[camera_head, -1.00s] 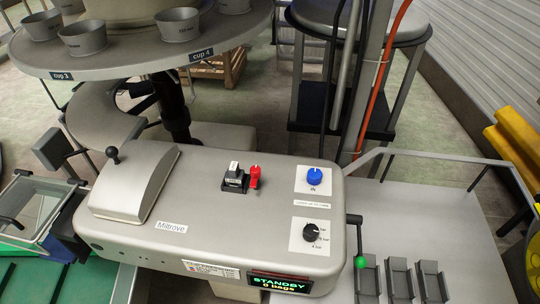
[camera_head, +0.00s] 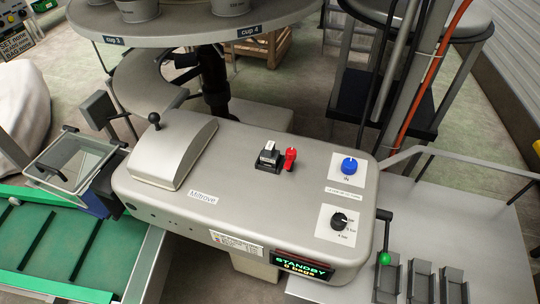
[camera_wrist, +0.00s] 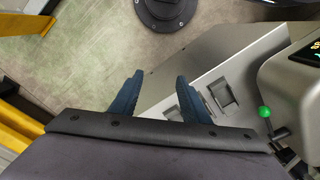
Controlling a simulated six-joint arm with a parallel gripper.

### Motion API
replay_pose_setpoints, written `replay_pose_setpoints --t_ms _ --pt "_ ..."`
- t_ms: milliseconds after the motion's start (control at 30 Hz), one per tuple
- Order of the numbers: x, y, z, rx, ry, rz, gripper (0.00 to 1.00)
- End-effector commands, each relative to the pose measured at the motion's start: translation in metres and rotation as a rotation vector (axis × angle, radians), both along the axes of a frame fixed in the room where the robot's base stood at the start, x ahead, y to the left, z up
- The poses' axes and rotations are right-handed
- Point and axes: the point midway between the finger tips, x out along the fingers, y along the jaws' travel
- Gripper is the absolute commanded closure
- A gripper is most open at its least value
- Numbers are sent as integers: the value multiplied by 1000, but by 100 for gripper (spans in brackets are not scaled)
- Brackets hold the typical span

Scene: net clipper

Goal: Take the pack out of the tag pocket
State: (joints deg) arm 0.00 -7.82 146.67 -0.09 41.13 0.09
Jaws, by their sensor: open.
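My gripper (camera_wrist: 160,77) shows in the wrist view, its two blue fingers apart with nothing between them. It is over the floor and the edge of the grey side shelf (camera_wrist: 220,62). My gripper is not in the head view. On top of the grey clipper machine (camera_head: 235,190), a small black holder (camera_head: 266,163) has a white-topped piece in it. I cannot tell whether this is the tag pocket with the pack. Small grey open-topped holders (camera_head: 422,285) stand in a row on the side shelf; part of that row also shows in the wrist view (camera_wrist: 223,92). I see no pack in them.
A red knob (camera_head: 290,158) stands beside the black holder. A blue knob (camera_head: 349,166), a black dial (camera_head: 339,220) and a green-tipped lever (camera_head: 384,258) are to the right. The display (camera_head: 303,264) reads STANDBY. A green conveyor (camera_head: 50,245) lies at left.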

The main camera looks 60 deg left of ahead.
Motion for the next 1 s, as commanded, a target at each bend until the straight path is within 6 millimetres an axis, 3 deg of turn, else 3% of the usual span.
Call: replay_pose_setpoints --t_ms 233,300,667,867,1000 --pt "0 0 0 0 0 0 58" --pt "0 0 0 0 0 0 52" --pt "2 1 -2 -12 2 34 52" --pt "24 5 -14 -124 10 298 52" --pt "61 20 -23 -288 2 645 52"
